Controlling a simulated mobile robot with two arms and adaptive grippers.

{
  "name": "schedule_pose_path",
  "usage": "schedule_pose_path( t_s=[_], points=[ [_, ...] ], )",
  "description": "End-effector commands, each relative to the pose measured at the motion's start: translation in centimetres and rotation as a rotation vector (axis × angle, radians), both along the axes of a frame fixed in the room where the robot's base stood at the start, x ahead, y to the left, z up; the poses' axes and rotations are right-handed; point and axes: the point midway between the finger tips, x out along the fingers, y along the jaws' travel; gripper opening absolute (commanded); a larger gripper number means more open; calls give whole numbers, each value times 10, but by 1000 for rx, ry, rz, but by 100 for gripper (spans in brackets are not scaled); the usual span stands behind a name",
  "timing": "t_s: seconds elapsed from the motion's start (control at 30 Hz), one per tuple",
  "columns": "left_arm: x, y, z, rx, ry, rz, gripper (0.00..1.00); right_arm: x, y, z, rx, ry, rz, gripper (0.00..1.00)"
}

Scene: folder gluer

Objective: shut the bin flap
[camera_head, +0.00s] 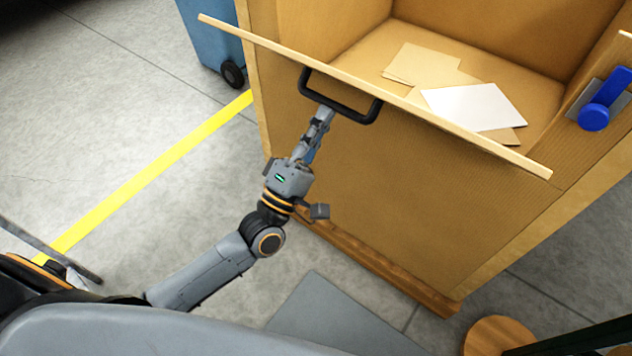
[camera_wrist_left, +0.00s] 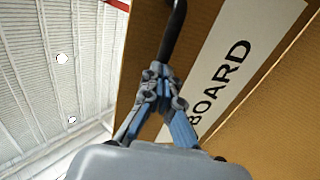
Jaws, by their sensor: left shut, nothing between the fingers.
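The bin (camera_head: 400,220) is a large tan box with an open top. Its flap (camera_head: 480,140) stands open, its upper edge leaning out from the front toward me, with card sheets visible behind it. A black bar handle (camera_head: 368,113) is fixed to the flap's outer face; it also shows in the left wrist view (camera_wrist_left: 176,25), near a white label reading "BOARD" (camera_wrist_left: 225,70). My left gripper (camera_head: 325,112) is shut and empty, its fingertips at the handle's bar. I cannot tell whether they touch it. My right gripper is not in view.
Brown sheets (camera_head: 420,63) and a white sheet (camera_head: 475,105) lie inside the bin. A blue lever (camera_head: 603,100) is on its right side. A blue wheeled bin (camera_head: 212,40) stands behind left. A round wooden top (camera_head: 495,335) is at lower right. The floor at left is clear, with a yellow line (camera_head: 150,180).

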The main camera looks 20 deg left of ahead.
Motion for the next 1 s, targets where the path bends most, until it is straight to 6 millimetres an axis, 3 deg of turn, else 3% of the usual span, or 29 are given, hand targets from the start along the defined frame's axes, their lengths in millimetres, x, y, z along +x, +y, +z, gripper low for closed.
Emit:
schedule_pose_path(
  t_s=[0.03,0.47,0.8,1.0],
  points=[
    [2,-1,10,3,14,0,0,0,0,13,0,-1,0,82],
    [19,-7,46,49,140,0,0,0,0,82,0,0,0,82],
    [45,-16,82,102,285,0,0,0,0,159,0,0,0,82],
    [64,-23,93,111,313,0,0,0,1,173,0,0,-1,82]
  ],
)
